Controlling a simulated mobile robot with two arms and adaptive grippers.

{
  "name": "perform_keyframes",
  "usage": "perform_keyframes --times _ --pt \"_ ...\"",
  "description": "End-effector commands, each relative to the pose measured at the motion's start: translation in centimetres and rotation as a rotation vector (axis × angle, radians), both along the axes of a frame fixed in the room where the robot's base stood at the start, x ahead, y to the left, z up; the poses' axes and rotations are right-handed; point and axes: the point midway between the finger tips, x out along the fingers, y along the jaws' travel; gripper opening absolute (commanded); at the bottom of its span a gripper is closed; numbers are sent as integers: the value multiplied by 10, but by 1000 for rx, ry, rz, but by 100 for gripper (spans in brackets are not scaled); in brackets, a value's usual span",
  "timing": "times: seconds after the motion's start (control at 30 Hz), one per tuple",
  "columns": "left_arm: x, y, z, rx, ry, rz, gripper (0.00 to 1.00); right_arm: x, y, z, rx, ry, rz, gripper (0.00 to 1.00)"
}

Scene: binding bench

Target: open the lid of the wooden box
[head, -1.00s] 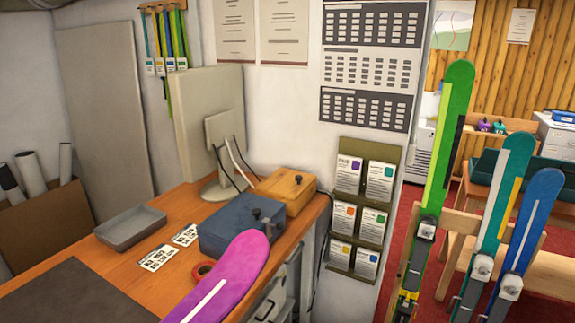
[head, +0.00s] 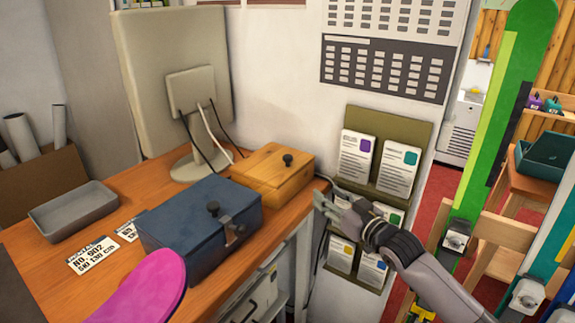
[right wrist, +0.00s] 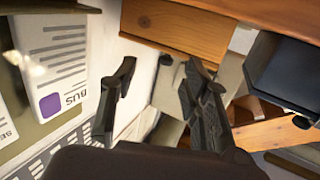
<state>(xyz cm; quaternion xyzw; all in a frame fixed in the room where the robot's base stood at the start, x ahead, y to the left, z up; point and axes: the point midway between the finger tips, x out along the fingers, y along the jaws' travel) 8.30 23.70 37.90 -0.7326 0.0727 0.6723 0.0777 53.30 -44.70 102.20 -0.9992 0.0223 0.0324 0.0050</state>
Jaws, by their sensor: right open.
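The wooden box (head: 264,184) sits on the bench near its right end, against the wall. Its lid is shut, with a dark knob (head: 287,159) on top. My right gripper (head: 327,198) is in the head view just right of the box, in front of the leaflet rack. It is apart from the box, open and empty. In the right wrist view its two fingers (right wrist: 158,68) are spread with nothing between them. My left gripper is not in view.
A blue box (head: 190,235) with a knob and latch stands in front of the wooden box. The monitor (head: 172,85) and its cables are behind. A grey tray (head: 73,212) is at left. The leaflet rack (head: 385,135) hangs close to my right gripper. Skis stand at right.

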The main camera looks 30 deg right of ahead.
Motion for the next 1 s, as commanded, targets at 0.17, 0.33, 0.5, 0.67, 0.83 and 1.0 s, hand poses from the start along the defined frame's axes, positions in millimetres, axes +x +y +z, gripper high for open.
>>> perform_keyframes --times 0.17,0.33,0.5,0.67,0.83,1.0 --pt "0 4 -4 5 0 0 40 -1 17 38 -10 -64 44 43" --pt "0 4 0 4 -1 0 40 13 17 41 -8 -69 45 43" --pt "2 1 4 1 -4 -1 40 39 17 42 -8 -69 44 43" --pt "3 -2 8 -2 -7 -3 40 65 17 42 -9 -69 44 43" --pt "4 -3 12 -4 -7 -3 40 94 16 41 -9 -67 43 43" --pt "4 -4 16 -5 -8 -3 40 124 17 42 -9 -67 43 43"
